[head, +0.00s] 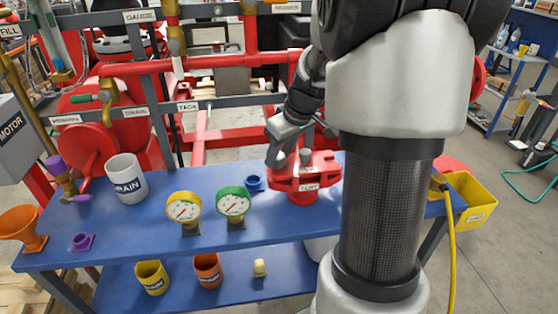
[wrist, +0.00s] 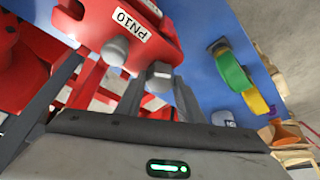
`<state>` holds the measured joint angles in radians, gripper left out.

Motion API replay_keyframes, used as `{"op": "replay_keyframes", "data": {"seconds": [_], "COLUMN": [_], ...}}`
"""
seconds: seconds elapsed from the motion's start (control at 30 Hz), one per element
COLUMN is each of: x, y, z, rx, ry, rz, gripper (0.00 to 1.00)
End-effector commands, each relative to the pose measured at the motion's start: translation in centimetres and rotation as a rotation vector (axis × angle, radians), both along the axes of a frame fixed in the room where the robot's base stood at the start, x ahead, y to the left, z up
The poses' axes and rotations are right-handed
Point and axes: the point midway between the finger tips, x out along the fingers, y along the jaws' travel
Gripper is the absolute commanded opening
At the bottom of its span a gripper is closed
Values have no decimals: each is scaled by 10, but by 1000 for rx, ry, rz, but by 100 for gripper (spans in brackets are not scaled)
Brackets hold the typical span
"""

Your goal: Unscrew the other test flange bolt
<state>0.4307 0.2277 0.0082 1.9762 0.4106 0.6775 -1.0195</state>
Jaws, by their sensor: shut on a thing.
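The red test flange (head: 304,180) stands on the blue bench just left of my forearm. It fills the upper left of the wrist view, with a PN10 label (wrist: 132,24). My gripper (head: 281,160) reaches down to the flange's left side. In the wrist view my gripper (wrist: 160,88) is shut on a grey bolt (wrist: 160,74) at the flange's edge. A second grey bolt (wrist: 115,50) sits in the flange beside it, outside the fingers; a grey bolt (head: 306,157) also shows upright on the flange in the head view. I cannot tell how far either bolt is threaded in.
A blue ring (head: 255,184), green gauge (head: 233,203), yellow gauge (head: 184,207) and white DRAIN cup (head: 126,180) stand left on the bench. A yellow bin (head: 472,202) is at the right. Red pipework rises behind.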

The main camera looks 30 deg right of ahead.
Motion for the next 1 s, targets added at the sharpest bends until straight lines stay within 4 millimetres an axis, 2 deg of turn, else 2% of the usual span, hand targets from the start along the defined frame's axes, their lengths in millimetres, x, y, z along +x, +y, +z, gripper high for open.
{"op": "replay_keyframes", "data": {"seconds": [0.03,0.27,0.6,0.7,0.9,0.93,1.0], "x": [0,1,1,0,-1,-1,-1], "y": [2,3,5,6,7,7,7], "z": [-5,-5,1,0,-2,-2,-2], "rx": [5,7,12,13,14,15,14], "ry": [2,1,1,1,2,3,3], "rz": [37,247,864,934,943,944,942], "gripper": [11,11,11,11,11,39,51]}}
